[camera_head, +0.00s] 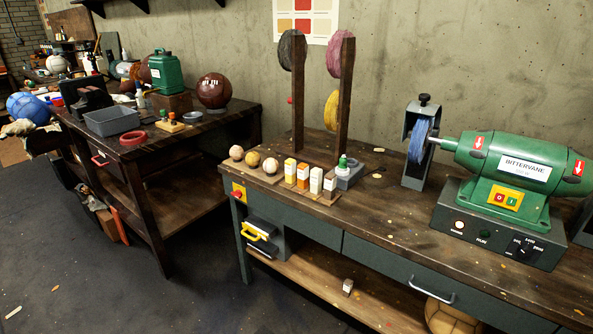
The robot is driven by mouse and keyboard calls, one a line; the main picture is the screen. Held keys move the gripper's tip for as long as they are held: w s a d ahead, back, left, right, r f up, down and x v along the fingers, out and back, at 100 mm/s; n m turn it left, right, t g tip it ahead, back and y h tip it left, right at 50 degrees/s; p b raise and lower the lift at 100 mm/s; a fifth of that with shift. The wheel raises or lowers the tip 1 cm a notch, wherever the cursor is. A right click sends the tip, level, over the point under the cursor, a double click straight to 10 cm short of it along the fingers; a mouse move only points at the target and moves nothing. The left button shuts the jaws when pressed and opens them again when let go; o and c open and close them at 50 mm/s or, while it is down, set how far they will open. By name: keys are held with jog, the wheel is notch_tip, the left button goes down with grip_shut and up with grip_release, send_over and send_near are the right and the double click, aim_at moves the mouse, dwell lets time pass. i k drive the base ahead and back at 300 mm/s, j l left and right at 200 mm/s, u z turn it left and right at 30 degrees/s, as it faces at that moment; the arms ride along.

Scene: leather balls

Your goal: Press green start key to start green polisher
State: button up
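The green polisher (520,165), labelled BITTERVANE, stands on a dark grey base box at the right of the bench. On its pedestal is a yellow switch plate (505,188) with a red key (499,197) on the left and the green start key (512,201) on the right. A blue buffing wheel (418,141) sits on its left shaft inside a grey hood. I cannot tell from this still frame whether the wheel is turning. My gripper is not in view.
The base box (470,250) carries a pale lamp, a dark green button and a dial. Further left on the bench (400,215) are small balls, several small boxes and a wheel rack (346,95). A second bench (185,120) stands at left. The floor before the benches looks mostly clear.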

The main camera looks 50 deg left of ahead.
aim_at(511, 201)
jog(key=j, duration=0.55)
jog(key=j+u, duration=0.15)
jog(key=j, duration=0.4)
jog(key=i+j, duration=0.1)
jog(key=j, duration=0.45)
jog(key=j+u, duration=0.1)
jog(key=j, duration=0.45)
jog(key=i+j+u, duration=0.1)
jog(key=j, duration=0.45)
jog(key=i+j, duration=0.1)
jog(key=j, duration=0.45)
jog(key=i+j+u, duration=0.1)
jog(key=j, duration=0.45)
jog(key=z, duration=1.5)
